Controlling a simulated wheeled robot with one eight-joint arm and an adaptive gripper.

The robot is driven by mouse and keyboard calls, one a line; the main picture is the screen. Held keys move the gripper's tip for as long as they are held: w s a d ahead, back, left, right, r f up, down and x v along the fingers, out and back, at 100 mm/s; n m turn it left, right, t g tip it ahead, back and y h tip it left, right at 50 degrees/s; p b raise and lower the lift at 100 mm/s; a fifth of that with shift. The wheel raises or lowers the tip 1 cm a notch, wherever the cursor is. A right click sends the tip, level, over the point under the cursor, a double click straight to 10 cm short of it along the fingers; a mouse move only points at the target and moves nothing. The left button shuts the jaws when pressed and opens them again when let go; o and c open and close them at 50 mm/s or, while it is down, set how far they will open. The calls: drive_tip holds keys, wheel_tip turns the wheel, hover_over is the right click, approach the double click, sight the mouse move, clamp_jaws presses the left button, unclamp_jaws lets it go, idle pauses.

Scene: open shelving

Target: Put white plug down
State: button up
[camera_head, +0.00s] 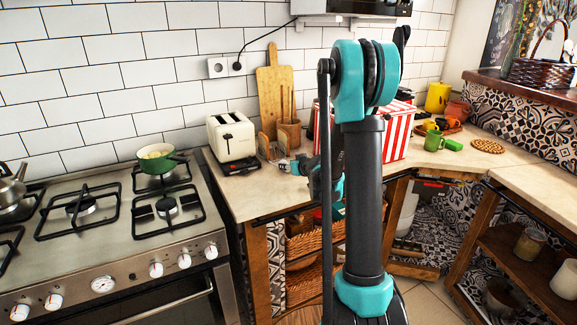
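My arm stands in front of the counter and hides much of its middle. My gripper (287,167) appears small, over the counter just right of the toaster, close to a wooden holder. It is partly hidden behind my arm, and I cannot tell whether its fingers are open or shut. I cannot make out a white plug, in the gripper or on the counter. A white wall socket (216,67) is above the toaster, with a black plug and cord (237,66) beside it.
A cream toaster (231,137) stands on the counter (250,190) at left, near a cutting board (275,88). A red-and-white striped box (397,135) stands behind my arm. A green pot (157,158) sits on the stove (110,235). Mugs stand farther right.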

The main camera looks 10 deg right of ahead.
drive_tip(key=shift+r, duration=0.15)
drive_tip(key=shift+r, duration=0.25)
drive_tip(key=v, duration=1.2)
drive_tip(key=shift+g, duration=0.8)
drive_tip(key=s+a, duration=0.1)
drive_tip(key=s+a+f, duration=0.1)
drive_tip(key=s, duration=0.1)
drive_tip(key=s+a+f, duration=0.1)
drive_tip(key=s, duration=0.1)
drive_tip(key=shift+s, duration=0.1)
drive_tip(key=s+d+f+m+g+h, duration=0.1)
drive_tip(key=s+f, duration=0.4)
drive_tip(key=s, duration=0.7)
drive_tip(key=s+d+f+m+g+h, duration=0.1)
drive_tip(key=s+f+g, duration=0.4)
drive_tip(key=s, duration=0.8)
drive_tip(key=shift+s+f+m+g+h, duration=0.25)
drive_tip(key=shift+m+g+h, duration=0.25)
drive_tip(key=shift+m+h, duration=0.45)
